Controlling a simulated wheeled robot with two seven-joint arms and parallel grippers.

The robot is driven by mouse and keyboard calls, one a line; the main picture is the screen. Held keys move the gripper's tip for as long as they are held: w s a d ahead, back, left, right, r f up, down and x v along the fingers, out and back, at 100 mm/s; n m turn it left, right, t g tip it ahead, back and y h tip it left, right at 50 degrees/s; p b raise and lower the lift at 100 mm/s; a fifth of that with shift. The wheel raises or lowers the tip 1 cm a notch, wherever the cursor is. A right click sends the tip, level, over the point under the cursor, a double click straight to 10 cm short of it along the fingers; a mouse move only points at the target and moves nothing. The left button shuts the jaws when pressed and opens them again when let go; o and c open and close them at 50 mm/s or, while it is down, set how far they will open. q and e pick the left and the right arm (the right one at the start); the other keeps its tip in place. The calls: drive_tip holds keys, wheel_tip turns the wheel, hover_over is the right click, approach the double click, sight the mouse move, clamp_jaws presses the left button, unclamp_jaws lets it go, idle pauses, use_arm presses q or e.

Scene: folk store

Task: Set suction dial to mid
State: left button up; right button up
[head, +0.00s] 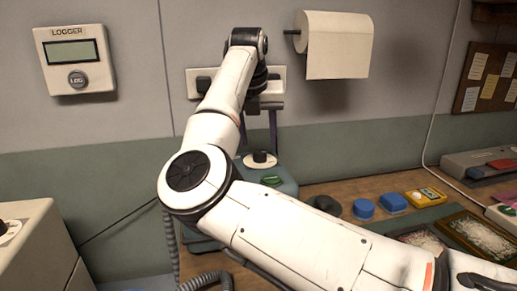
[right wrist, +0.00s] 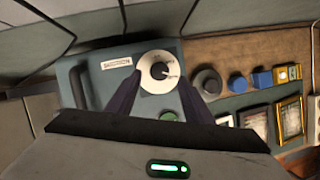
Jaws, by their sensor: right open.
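The suction dial is a dark knob on a white round plate (head: 260,160), on top of a grey-green unit (head: 284,184) on the bench. In the right wrist view the dial (right wrist: 158,71) lies ahead between my fingertips, beside a small label (right wrist: 116,62) that seems to read suction. Its pointer is too small to read surely. My right gripper (head: 258,146) points down above the dial, its two dark fingers apart on either side. It is open and empty, and I cannot tell whether a finger touches the knob. My left gripper is out of view.
A green button (right wrist: 168,116) sits near the dial, and a dark handle (right wrist: 78,88) is at the unit's left. Blue pieces (head: 363,209), a yellow box (head: 426,197) and trays stand to the right. A paper roll (head: 338,45) and a logger box (head: 75,60) hang on the wall.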

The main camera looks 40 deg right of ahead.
sight(260, 152)
drive_tip(key=shift+x, duration=2.25)
drive_tip(key=shift+c, duration=0.4)
drive_tip(key=c, duration=1)
drive_tip(key=shift+o, duration=0.2)
